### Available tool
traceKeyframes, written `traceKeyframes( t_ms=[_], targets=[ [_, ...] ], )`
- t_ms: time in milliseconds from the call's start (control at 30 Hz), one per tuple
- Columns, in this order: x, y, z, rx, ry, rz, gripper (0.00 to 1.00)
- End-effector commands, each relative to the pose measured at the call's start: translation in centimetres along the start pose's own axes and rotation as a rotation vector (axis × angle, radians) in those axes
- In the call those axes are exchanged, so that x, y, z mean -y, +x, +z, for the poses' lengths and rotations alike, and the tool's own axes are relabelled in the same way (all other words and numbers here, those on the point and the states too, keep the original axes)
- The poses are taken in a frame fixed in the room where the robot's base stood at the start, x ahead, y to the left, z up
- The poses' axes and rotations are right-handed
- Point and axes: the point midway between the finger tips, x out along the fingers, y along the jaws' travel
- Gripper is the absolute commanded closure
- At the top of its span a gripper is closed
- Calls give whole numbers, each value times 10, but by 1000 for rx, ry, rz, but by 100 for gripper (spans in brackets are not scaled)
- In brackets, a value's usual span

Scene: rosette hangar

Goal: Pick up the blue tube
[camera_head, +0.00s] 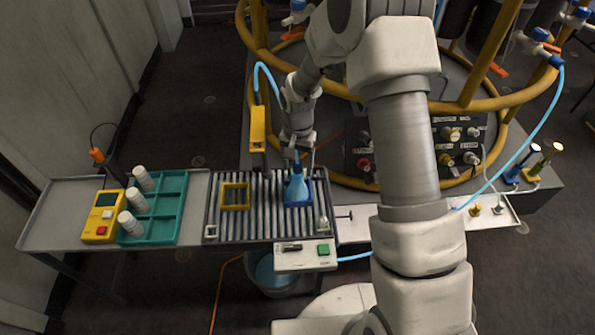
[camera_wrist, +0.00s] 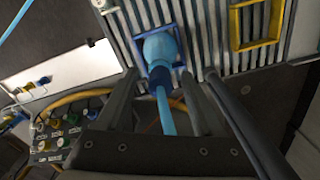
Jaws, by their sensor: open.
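A light blue tube (camera_head: 297,187) with a wide lower end and a narrow neck stands in a square blue frame (camera_head: 288,200) on the ribbed rack. In the wrist view the tube (camera_wrist: 159,47) shows its wide end inside the blue frame (camera_wrist: 144,63), with a darker blue collar and a narrow light blue length running toward my palm. My gripper (camera_head: 298,150) is above the frame, pointing down. In the wrist view my gripper (camera_wrist: 160,80) is open, with one finger on each side of the narrow part and visible gaps between. Contact with the tube is not visible.
A yellow square frame (camera_head: 235,183) lies left on the ribbed rack (camera_head: 262,226). A yellow post (camera_head: 258,130) stands behind it. A teal tray (camera_head: 165,232) with white cylinders and a yellow box (camera_head: 104,215) stand further left. Yellow rails and light blue hoses are behind.

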Motion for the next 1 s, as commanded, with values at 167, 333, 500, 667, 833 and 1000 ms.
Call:
traceKeyframes(
  t_ms=[167, 333, 500, 667, 833, 1000],
  targets=[
    [0, 6, 0, -2, 0, -2, 31],
    [0, 6, 0, -1, 0, -1, 46],
    [0, 6, 0, -1, 0, -1, 76],
    [0, 6, 0, -1, 0, -1, 100],
    [0, 6, 0, -1, 0, -1, 100],
    [0, 3, 0, -1, 0, -1, 100]
  ],
)
